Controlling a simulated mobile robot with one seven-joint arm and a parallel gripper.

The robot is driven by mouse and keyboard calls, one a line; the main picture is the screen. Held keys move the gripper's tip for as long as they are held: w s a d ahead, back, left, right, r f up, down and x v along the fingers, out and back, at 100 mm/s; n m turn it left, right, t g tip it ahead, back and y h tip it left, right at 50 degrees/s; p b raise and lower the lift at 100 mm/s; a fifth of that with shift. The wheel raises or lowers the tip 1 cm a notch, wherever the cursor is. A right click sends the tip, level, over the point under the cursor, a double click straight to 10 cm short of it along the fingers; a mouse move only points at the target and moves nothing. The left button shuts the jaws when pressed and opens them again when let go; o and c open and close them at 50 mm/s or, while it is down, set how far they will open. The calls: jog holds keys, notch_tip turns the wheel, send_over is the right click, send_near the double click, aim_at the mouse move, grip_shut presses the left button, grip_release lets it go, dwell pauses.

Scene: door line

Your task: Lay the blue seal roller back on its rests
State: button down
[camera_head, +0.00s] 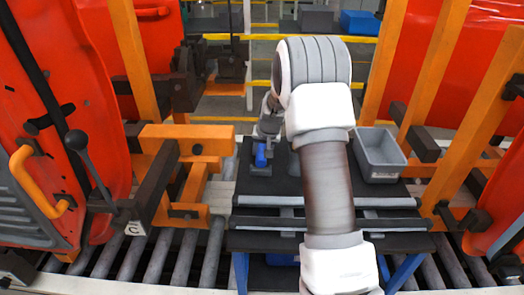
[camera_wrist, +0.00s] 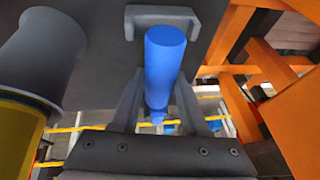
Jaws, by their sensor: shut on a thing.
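The blue seal roller (camera_wrist: 165,65) is between the two fingers of my gripper (camera_wrist: 160,88) in the wrist view, its far end pointing up the picture. My gripper is shut on it. A grey U-shaped rest (camera_wrist: 162,19) on the dark table top lies just beyond that end; I cannot tell whether they touch. No second rest is clearly visible. In the head view the blue roller (camera_head: 261,155) shows small at the left of the dark table (camera_head: 300,186), below my gripper (camera_head: 265,140), partly hidden by it.
A grey flanged cylinder (camera_wrist: 45,55) with a yellow lower part stands left of the roller in the wrist view. A grey open bin (camera_head: 381,160) sits at the table's right. Orange frames (camera_head: 185,140) and red doors (camera_head: 50,120) flank the table; a dark lever (camera_head: 90,165) stands at left.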

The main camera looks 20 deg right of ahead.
jog(key=shift+f+b, duration=0.35)
jog(key=shift+b, duration=0.1)
jog(key=shift+c, duration=2.1)
grip_release()
jog(key=shift+r, duration=0.1)
jog(key=shift+r+p, duration=0.15)
jog(key=shift+p, duration=0.35)
jog(key=shift+r, duration=0.15)
jog(key=b+v, duration=0.2)
jog(key=v, duration=1.5)
jog(key=s+a+r+n, duration=0.1)
jog(key=s+a+r, duration=0.3)
jog(key=s, duration=0.3)
jog(key=s+a+r+n, duration=0.1)
jog(key=s+a+r, duration=0.25)
jog(key=s, duration=0.45)
jog(key=s+a+f+n, duration=0.1)
jog(key=s+a, duration=0.1)
jog(key=s, duration=0.6)
jog(key=s+a+f+n, duration=0.1)
jog(key=s+a, duration=0.2)
jog(key=s, duration=0.5)
jog(key=shift+s+f+n+t, duration=0.35)
jog(key=shift+n+t, duration=0.05)
